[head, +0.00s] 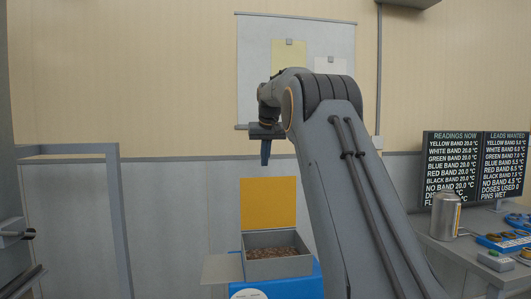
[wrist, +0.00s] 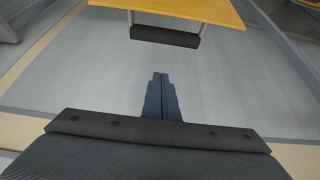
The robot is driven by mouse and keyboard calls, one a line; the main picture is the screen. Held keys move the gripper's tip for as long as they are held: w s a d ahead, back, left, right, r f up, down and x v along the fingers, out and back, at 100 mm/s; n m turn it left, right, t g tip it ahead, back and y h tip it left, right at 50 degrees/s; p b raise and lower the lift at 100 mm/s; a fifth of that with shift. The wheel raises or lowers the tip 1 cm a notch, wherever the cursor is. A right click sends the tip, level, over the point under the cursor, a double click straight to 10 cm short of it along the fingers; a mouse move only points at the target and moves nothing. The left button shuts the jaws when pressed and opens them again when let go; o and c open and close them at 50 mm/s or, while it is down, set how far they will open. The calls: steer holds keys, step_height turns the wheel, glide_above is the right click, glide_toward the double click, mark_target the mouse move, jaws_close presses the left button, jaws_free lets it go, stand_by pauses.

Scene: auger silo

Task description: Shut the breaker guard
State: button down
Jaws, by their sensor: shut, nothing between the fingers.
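A yellow panel (head: 268,203), which looks like the breaker guard, stands raised behind an open grey box (head: 277,263) holding brown grains. In the wrist view the yellow panel (wrist: 185,11) is at the top, with a dark bar handle (wrist: 165,37) on its near side. My gripper (head: 265,162) is in the air above the panel in the head view. In the wrist view my gripper (wrist: 160,78) is shut and empty, its tips pointing toward the handle and apart from it. My arm hides what lies right of the box.
The box sits on a blue body (head: 290,287) with a grey flap (head: 222,268) at its left. A grey frame (head: 120,215) stands at left. A bench at right holds a metal can (head: 446,216), controls and a readings board (head: 452,167).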

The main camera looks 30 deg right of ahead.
steer(key=shift+s+a+f+p, duration=0.1)
steer(key=shift+s+f+p, duration=0.25)
steer(key=shift+f, duration=0.5)
steer(key=shift+s+a+f+p, duration=0.15)
steer(key=shift+f+p, duration=0.4)
steer(key=shift+f, duration=0.3)
steer(key=shift+s+f+p, duration=0.25)
steer(key=shift+f+p, duration=0.2)
steer(key=shift+f, duration=0.4)
